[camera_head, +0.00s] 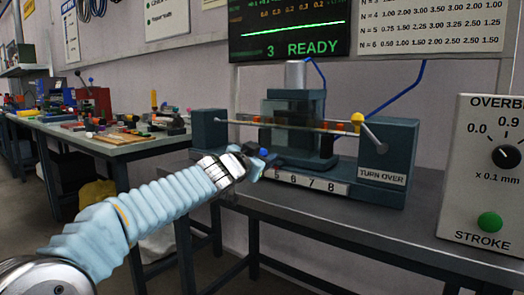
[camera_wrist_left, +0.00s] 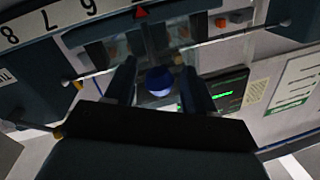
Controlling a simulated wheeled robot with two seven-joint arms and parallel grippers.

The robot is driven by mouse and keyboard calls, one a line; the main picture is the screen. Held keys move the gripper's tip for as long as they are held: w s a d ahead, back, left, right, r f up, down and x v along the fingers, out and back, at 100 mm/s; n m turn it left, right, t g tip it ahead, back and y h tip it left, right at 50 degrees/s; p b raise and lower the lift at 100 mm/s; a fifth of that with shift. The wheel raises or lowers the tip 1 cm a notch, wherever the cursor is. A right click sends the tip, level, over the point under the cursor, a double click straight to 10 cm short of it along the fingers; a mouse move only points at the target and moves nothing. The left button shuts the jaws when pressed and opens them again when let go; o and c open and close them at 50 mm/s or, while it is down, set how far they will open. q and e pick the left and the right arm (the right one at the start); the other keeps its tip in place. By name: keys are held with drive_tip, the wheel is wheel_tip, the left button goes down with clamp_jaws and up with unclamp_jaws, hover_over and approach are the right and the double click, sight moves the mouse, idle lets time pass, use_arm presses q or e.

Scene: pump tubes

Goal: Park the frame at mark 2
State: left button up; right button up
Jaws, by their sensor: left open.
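My left gripper (camera_head: 258,165) is at the front left of the fixture, open. A blue ball knob (camera_wrist_left: 159,80) lies between its fingers in the wrist view; contact cannot be told. My right gripper is not in view.
A yellow knob on a lever (camera_head: 357,118) and a TURN OVER post (camera_head: 387,160) stand at the right. A control box (camera_head: 487,170) with a dial and green STROKE button is further right. A READY screen (camera_head: 289,27) hangs behind. A cluttered workbench (camera_head: 90,140) is at the left.

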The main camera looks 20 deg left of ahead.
use_arm(q)
drive_tip(key=shift+w, duration=0.25)
clamp_jaws()
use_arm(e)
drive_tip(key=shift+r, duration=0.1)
